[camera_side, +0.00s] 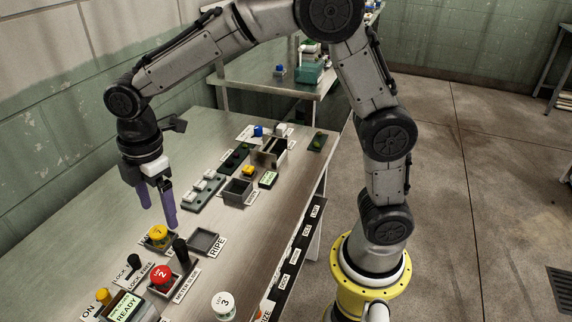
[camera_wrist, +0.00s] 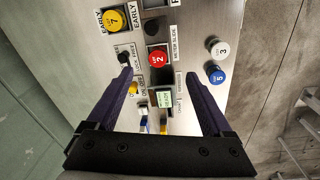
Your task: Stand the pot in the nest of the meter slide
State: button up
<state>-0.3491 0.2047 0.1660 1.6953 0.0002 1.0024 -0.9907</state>
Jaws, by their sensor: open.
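My gripper (camera_side: 158,215) is open and empty, fingers pointing down above the bench; its purple fingers also frame the wrist view (camera_wrist: 159,78). A red pot marked 2 (camera_side: 160,275) stands beside the METER SLIDE label (camera_side: 186,286); in the wrist view the red pot (camera_wrist: 158,58) lies just beyond the fingertips. The nest beneath it is hidden, so I cannot tell how it sits. A yellow pot marked 7 (camera_side: 158,233) stands at the EARLY label. A white pot marked 3 (camera_side: 223,305) and a blue pot marked 5 (camera_wrist: 216,75) stand apart to the right.
A black upright knob (camera_side: 180,250) rises beside the red pot. An empty RIPE tray (camera_side: 206,242) is to its right. A LOCK lever (camera_side: 133,264) and a READY display (camera_side: 125,308) are close by. Several switches and boxes (camera_side: 240,190) stand farther back.

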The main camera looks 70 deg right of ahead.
jog(key=s+d+r+m+t, duration=0.3)
jog(key=s+d+r+m, duration=0.5)
jog(key=s+d, duration=0.25)
jog(key=s+d+f+m+t, duration=0.1)
jog(key=s+d+f+m, duration=0.1)
jog(key=s+m, duration=0.5)
jog(key=s+d, duration=0.1)
jog(key=s, duration=0.4)
jog(key=shift+s+d+t, duration=0.15)
jog(key=shift+d+t, duration=0.25)
